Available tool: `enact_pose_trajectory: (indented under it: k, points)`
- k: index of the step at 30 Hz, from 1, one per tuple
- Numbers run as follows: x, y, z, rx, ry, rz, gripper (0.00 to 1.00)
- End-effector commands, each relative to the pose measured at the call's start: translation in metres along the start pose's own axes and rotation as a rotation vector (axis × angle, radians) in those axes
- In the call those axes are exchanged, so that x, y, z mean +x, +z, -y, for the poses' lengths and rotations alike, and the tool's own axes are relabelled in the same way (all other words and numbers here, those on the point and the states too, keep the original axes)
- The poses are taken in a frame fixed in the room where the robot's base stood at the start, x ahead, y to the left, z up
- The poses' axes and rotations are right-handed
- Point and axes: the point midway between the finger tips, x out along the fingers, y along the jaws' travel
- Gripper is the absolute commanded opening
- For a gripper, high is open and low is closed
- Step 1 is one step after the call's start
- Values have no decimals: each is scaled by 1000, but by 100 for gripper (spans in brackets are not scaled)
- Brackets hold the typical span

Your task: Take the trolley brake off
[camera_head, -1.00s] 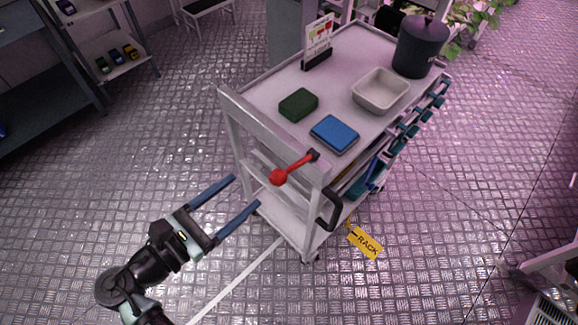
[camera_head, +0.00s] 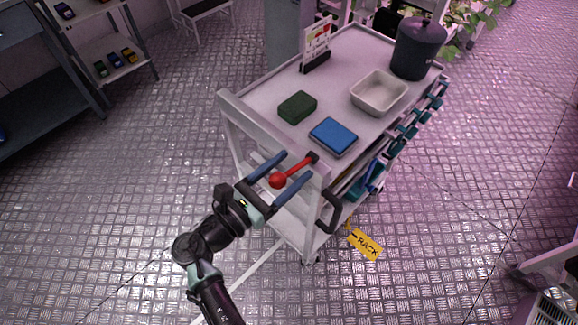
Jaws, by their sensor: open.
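The trolley (camera_head: 262,92) is white, with a top shelf and a raised end panel facing me. The brake lever is a red rod with a red ball knob (camera_head: 278,180), joined to a dark pivot at the panel's right corner. The lever points left and slightly down in the picture. My gripper (camera_head: 295,166) is open, with its two blue fingers on either side of the red lever in this view. I cannot tell whether a finger touches the lever or how their depths compare.
On the trolley top are a green block (camera_head: 297,107), a blue box (camera_head: 333,137), a beige tray (camera_head: 379,93), a dark pot (camera_head: 418,47) and a sign (camera_head: 316,44). A black handle (camera_head: 330,212) hangs right of the lever. A yellow RACK tag (camera_head: 365,244) is below.

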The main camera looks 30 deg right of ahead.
Motion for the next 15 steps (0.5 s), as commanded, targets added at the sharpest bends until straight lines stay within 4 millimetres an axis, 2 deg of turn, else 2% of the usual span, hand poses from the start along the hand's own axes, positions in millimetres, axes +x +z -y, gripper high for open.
enact_pose_trajectory:
  k: [9, 11, 15]
  points:
    - [3, 0, 0, 0, 1, 0, 70]
    - [3, 0, 0, 0, 1, 0, 61]
    - [3, 0, 0, 0, 1, 0, 35]
